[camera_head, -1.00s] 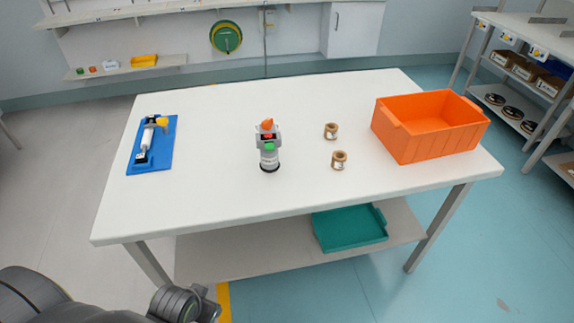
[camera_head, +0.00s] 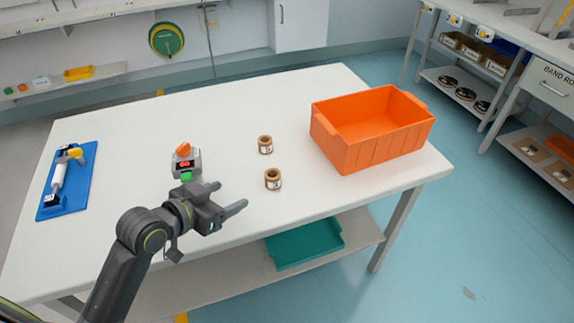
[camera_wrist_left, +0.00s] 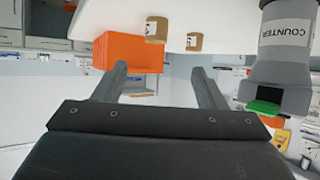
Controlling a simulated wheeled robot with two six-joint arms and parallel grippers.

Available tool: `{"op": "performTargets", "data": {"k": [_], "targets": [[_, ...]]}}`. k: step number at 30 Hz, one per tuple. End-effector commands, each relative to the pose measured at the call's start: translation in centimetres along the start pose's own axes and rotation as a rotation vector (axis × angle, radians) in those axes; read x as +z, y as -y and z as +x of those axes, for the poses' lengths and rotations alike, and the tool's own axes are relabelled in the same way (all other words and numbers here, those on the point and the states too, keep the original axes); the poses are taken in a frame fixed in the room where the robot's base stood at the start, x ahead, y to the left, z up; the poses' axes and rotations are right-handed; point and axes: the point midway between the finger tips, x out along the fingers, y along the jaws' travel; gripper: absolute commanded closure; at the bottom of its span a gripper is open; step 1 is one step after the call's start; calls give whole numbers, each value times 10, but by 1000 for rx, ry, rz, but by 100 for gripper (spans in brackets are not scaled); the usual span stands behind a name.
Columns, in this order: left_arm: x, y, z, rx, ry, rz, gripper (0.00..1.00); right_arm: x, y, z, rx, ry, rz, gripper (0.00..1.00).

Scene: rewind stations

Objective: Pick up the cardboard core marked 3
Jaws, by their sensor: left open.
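Two brown cardboard cores with white labels stand upright on the white table (camera_head: 110,130): a farther core (camera_head: 265,145) and a nearer core (camera_head: 273,179). Their marks are too small to read surely, so I cannot tell which bears the 3. My left gripper (camera_head: 232,195) is open and empty, left of the nearer core and apart from it. In the left wrist view, which looks upside down, the nearer core (camera_wrist_left: 156,30) and the farther core (camera_wrist_left: 194,42) show beyond the open fingers (camera_wrist_left: 158,75). My right gripper is not in view.
A grey counter device (camera_head: 186,161) with an orange knob stands just behind my left gripper. An orange bin (camera_head: 370,150) is at the table's right. A blue board (camera_head: 75,188) with a roller lies at the left. A teal tray (camera_head: 305,245) sits on the lower shelf.

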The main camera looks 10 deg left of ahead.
Motion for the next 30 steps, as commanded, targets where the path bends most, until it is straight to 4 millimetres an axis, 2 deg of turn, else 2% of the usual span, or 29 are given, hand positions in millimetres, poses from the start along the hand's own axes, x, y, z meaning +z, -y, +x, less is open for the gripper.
{"op": "performTargets", "data": {"k": [3, 5, 12, 14, 21, 25, 30], "targets": [[-1, 0, 6, 2, -6, -2, 35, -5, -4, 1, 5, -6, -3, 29], [-2, 0, 14, 3, -7, -4, 35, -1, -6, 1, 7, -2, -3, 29], [-2, -1, 60, 3, -6, -4, 35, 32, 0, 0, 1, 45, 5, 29], [-3, -1, 72, 4, -6, -5, 35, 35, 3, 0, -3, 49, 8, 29], [-2, -1, 110, 3, -3, -2, 35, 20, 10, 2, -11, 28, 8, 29], [-2, -1, 120, 3, -4, -1, 35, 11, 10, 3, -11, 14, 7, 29], [-4, -2, 129, 3, -4, -2, 35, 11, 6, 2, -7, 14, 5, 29]]}}
